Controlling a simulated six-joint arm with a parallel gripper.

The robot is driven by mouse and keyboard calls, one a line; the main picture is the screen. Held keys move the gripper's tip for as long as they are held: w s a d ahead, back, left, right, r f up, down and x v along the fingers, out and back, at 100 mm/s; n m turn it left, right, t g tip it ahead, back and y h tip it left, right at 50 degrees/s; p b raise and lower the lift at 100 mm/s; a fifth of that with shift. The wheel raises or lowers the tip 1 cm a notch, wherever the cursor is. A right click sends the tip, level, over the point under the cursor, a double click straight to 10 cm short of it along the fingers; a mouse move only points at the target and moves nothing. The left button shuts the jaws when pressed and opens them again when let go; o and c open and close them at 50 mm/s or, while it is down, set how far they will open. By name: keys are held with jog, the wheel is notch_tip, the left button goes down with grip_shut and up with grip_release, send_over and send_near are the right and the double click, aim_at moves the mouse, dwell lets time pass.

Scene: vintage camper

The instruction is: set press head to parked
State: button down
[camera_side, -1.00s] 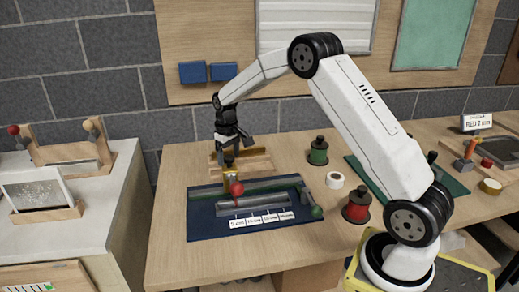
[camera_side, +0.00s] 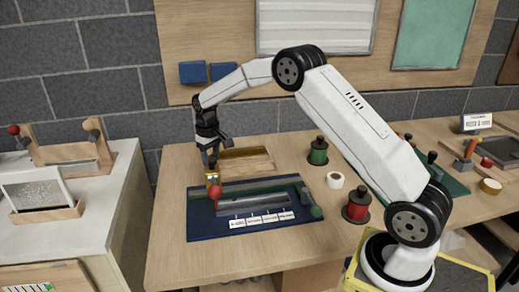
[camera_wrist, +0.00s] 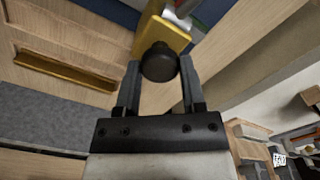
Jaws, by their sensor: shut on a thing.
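The press head is a small yellow block (camera_side: 212,178) with a red ball (camera_side: 215,194) at its front. It stands at the left end of the grey rail on a dark blue base (camera_side: 200,226). In the wrist view the yellow block (camera_wrist: 168,36) carries a round black knob (camera_wrist: 159,64). My gripper (camera_side: 211,160) is above and behind the block, pointing down. In the wrist view the two fingers of my gripper (camera_wrist: 160,80) are closed on either side of the black knob. Several small white labels (camera_side: 260,223) lie along the rail's front.
A shallow wooden tray (camera_side: 247,161) is behind the base. A green spool (camera_side: 318,152), a white tape roll (camera_side: 335,180) and a red spool (camera_side: 356,207) stand to the right. The bench front is clear.

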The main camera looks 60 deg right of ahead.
jog(key=shift+w+a+r, duration=0.15)
jog(key=shift+w+a, duration=1.5)
jog(key=shift+w, duration=0.05)
jog(key=shift+c, duration=1)
grip_release()
jog(key=shift+s, duration=0.1)
jog(key=shift+r, duration=3.85)
